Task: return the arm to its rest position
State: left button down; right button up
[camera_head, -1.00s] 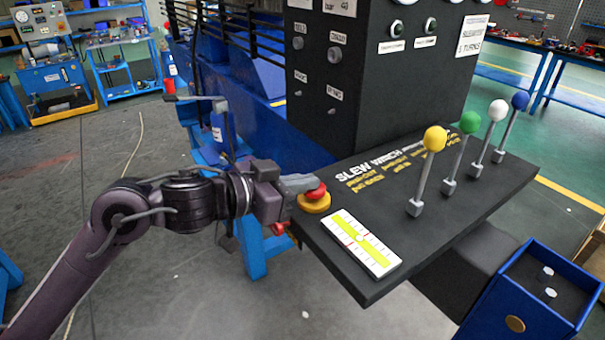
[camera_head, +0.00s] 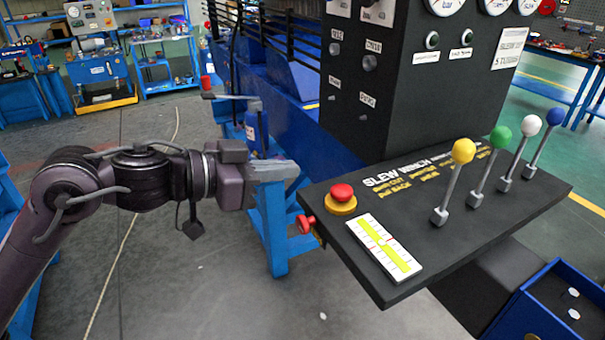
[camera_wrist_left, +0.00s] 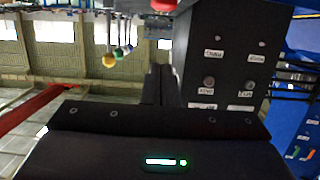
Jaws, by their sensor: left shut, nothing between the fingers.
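My left arm comes in from the left in the head view. Its gripper (camera_head: 290,170) is shut and empty, in the air just left of the control panel (camera_head: 330,240). In the left wrist view the shut fingers (camera_wrist_left: 160,85) point toward the dark cabinet (camera_wrist_left: 225,60). My right gripper is in neither view.
Levers with yellow (camera_head: 463,151), green, white and blue knobs stand on the panel. A white and yellow level gauge (camera_head: 384,248) lies near its front edge. A red knob (camera_head: 307,225) juts from the panel's left side. Blue stand legs (camera_head: 272,230) are below the gripper. Floor at left is open.

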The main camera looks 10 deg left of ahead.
pick_arm(q)
jog(key=shift+s+a+r, duration=0.1)
jog(key=shift+s, duration=0.1)
jog(key=shift+w, duration=0.1)
